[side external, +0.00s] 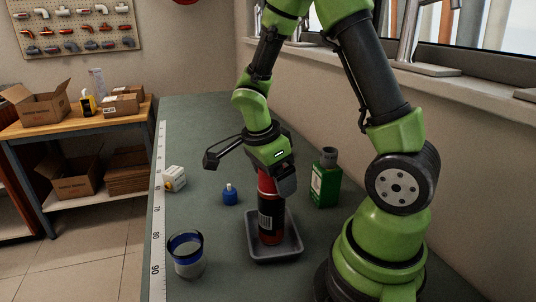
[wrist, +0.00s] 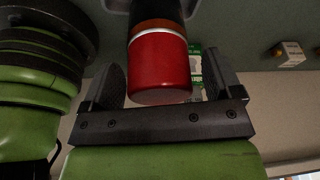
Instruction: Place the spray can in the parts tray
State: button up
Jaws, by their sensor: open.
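The spray can (side external: 269,215) is red and black with a pale label, and stands upright in the grey parts tray (side external: 293,244) in the side view. My gripper (side external: 276,180) is at the can's upper end, partly hiding it. In the wrist view, the can's red end (wrist: 160,70) shows between the two dark fingers of my gripper (wrist: 163,78). The fingers are spread, with a visible gap on each side of the can. The can's base inside the tray is partly hidden by the tray's front wall.
A clear cup with a blue band (side external: 187,255) stands left of the tray. A small blue bottle (side external: 230,195) and a white box (side external: 174,178) are behind it. A green container (side external: 325,180) stands right of the tray, near the wall. A measuring strip (side external: 157,220) runs along the bench's left edge.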

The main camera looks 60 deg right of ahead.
jog(key=v, duration=1)
jog(key=shift+a+r, duration=0.1)
jog(key=shift+r, duration=0.2)
jog(key=shift+a+r, duration=0.2)
jog(key=shift+r, duration=0.35)
jog(key=s+a+r+n+t+y, duration=0.4)
jog(key=s+a+n+t, duration=0.4)
jog(key=n, duration=1.2)
jog(key=shift+a+r+n+t+y, duration=0.3)
jog(key=shift+a+r+n+t, duration=0.15)
jog(key=shift+r, duration=0.3)
